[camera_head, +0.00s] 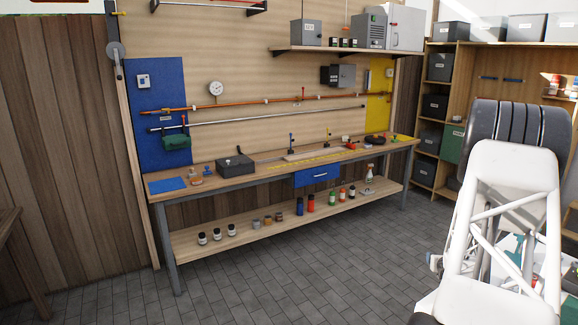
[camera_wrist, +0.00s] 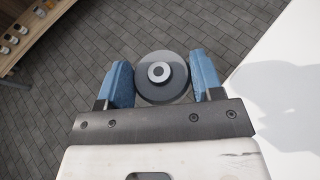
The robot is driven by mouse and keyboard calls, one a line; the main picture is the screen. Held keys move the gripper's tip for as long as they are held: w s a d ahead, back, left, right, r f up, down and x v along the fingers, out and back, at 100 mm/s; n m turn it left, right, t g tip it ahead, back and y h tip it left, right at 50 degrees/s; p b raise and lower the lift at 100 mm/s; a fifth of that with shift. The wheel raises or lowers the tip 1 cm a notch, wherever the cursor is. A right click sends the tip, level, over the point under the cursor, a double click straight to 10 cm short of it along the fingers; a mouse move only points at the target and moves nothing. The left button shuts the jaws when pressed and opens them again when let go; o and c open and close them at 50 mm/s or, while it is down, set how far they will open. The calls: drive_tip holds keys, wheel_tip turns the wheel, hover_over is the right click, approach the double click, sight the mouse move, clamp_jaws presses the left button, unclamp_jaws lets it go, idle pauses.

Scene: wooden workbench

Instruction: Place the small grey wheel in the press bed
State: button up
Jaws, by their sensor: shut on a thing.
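The small grey wheel (camera_wrist: 146,84) is a round grey disc with a lighter hub and a dark centre. In the wrist view it sits between the two blue fingers of my gripper (camera_wrist: 161,62), which is shut on it. The wheel is held in the air with the tiled floor behind it. In the head view my white arm fills the right side, and neither the gripper's fingers nor the wheel can be made out. I cannot pick out the press bed for certain in either view.
The workbench (camera_head: 225,183) stands along the wall, with a dark grey box (camera_head: 235,167), a light flat plate (camera_head: 312,154) and small tools on top. Bottles and jars stand on its lower shelf (camera_head: 225,240). Open tiled floor (camera_head: 300,275) lies in front. A white surface (camera_wrist: 290,90) borders the wrist view's right side.

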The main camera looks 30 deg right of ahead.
drive_tip(key=w+a+n+t+y, duration=0.3)
drive_tip(key=w+a+n+y, duration=0.3)
drive_tip(key=w+a, duration=2.7)
drive_tip(key=w+a+n+y, duration=0.2)
drive_tip(key=w+a, duration=0.2)
drive_tip(key=a, duration=1.1)
drive_tip(key=w+a+n+y, duration=0.2)
drive_tip(key=w+a, duration=0.3)
drive_tip(key=a, duration=0.9)
drive_tip(key=w+a+n+y, duration=0.2)
drive_tip(key=w+a+y, duration=0.1)
drive_tip(key=a, duration=1.2)
drive_tip(key=shift+w+a, duration=0.35)
drive_tip(key=shift+w, duration=0.45)
drive_tip(key=shift+d, duration=0.1)
